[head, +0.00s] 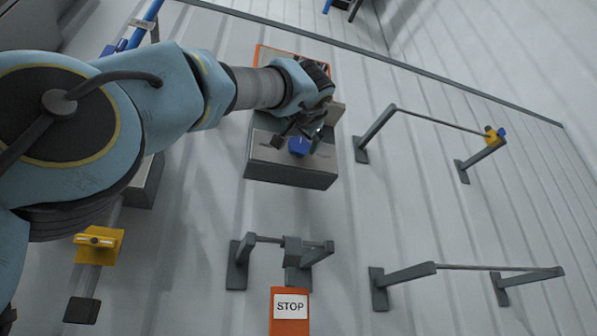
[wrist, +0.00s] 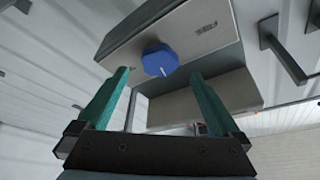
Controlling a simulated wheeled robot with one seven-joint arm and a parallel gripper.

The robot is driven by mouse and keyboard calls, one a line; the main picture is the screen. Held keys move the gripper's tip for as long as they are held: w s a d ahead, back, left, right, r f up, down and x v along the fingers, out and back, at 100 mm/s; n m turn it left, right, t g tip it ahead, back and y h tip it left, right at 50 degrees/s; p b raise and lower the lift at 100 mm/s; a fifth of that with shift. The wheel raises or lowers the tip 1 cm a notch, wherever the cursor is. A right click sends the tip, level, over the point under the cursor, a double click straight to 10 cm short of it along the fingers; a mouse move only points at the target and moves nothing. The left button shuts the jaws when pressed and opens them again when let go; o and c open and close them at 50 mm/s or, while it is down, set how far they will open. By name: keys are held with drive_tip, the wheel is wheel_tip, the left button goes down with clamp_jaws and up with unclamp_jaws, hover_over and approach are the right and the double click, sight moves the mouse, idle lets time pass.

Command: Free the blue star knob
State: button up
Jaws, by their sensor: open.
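The blue star knob (head: 299,146) sits on the face of a grey box (head: 290,173) in the middle of the head view. In the wrist view the blue star knob (wrist: 160,60) is on the light face of the grey box (wrist: 205,42), near its edge. My gripper (head: 303,134) is at the box beside the knob. In the wrist view my gripper (wrist: 158,78) is open, with one teal finger on each side of the knob and a gap to each. Whether the knob touches anything between the fingers cannot be told; the space between them looks empty.
Grey rails on brackets stand at right (head: 440,121), lower right (head: 495,268) and below the box (head: 268,239). An orange STOP sign (head: 290,307) is at the bottom. A yellow block (head: 99,243) is at lower left. Bare ribbed wall lies between them.

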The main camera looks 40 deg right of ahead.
drive_tip(key=b+v, duration=0.1)
drive_tip(key=v, duration=0.3)
drive_tip(key=shift+s+a, duration=0.15)
idle(0.4)
